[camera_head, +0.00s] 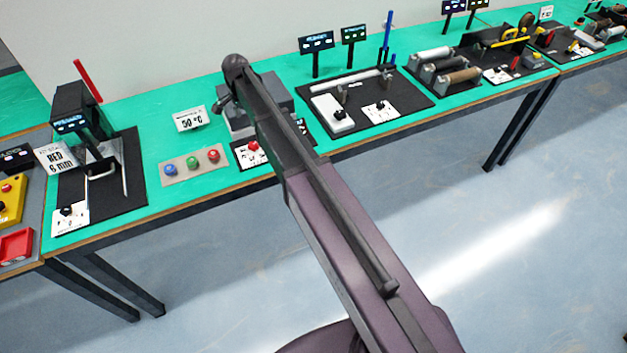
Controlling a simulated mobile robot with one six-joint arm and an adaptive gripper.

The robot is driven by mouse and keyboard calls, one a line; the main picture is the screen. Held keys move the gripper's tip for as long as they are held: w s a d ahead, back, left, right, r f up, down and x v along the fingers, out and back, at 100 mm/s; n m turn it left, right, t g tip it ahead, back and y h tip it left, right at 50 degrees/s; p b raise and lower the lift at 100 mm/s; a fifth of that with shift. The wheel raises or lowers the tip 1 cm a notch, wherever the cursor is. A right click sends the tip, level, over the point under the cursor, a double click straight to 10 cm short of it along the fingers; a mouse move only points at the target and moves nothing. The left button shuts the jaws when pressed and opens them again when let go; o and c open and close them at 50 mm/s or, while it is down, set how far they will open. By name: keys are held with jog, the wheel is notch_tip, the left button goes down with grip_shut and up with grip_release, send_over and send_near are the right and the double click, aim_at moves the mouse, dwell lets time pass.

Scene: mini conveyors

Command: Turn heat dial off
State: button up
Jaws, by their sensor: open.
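A red dial (253,147) sits on a white plate at the table's front edge, just left of my arm. It is the dial closest to a sign (190,118) that seems to read 50 °C; its own marks are too small to read. A grey block-shaped device (238,124) stands behind it, partly hidden by my arm. My gripper (221,106) hangs at the far end of my arm, above and left of the dial, apart from it and empty. It is small and dark here, and the fingertips are hard to make out.
A panel (168,170) with blue, green and red buttons lies left of the dial. Other black dials sit at the left station (67,212) and right station (380,107). A black machine (85,115) stands far left. Bare green tabletop (150,115) lies between.

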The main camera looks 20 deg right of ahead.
jog(key=s+d+f+n+b, duration=0.2)
jog(key=s+d, duration=0.3)
jog(key=s, duration=0.4)
jog(key=s+d+f+n+b, duration=0.3)
jog(key=s+d+n, duration=0.2)
jog(key=s, duration=0.3)
jog(key=s+d+f+n+b, duration=0.2)
jog(key=s+d, duration=0.3)
jog(key=s, duration=0.4)
jog(key=shift+s+f+n+b, duration=0.3)
jog(key=shift+n+b, duration=0.3)
jog(key=shift+n, duration=0.2)
jog(key=shift+d, duration=0.1)
jog(key=shift+s+d, duration=0.2)
jog(key=shift+s, duration=0.45)
dwell(0.4)
